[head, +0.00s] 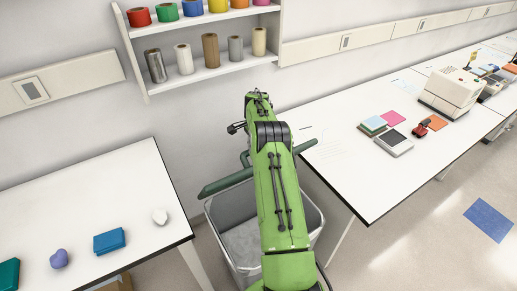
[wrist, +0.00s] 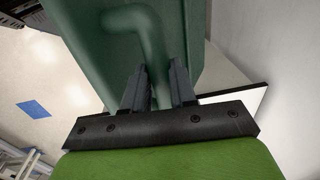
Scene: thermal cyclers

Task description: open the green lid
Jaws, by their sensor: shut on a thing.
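The green lid (head: 222,184) is dark green and shows nearly edge-on in the head view, tilted up steeply above the back of a grey bin (head: 237,243). My arm covers its middle. In the wrist view the lid (wrist: 85,25) fills the upper middle, with a bent green handle (wrist: 150,35) on its face. My gripper (wrist: 157,85) is shut on this handle, one dark finger on each side. In the head view my arm hides the fingers. The bin's inside shows on the left of my arm.
A white table (head: 90,205) at left holds a blue box (head: 109,241), a purple object and a white lump. A white bench (head: 345,180) at right holds devices and cards. A wall shelf (head: 215,73) with spools and cylinders hangs behind. Open floor (head: 425,225) lies at right.

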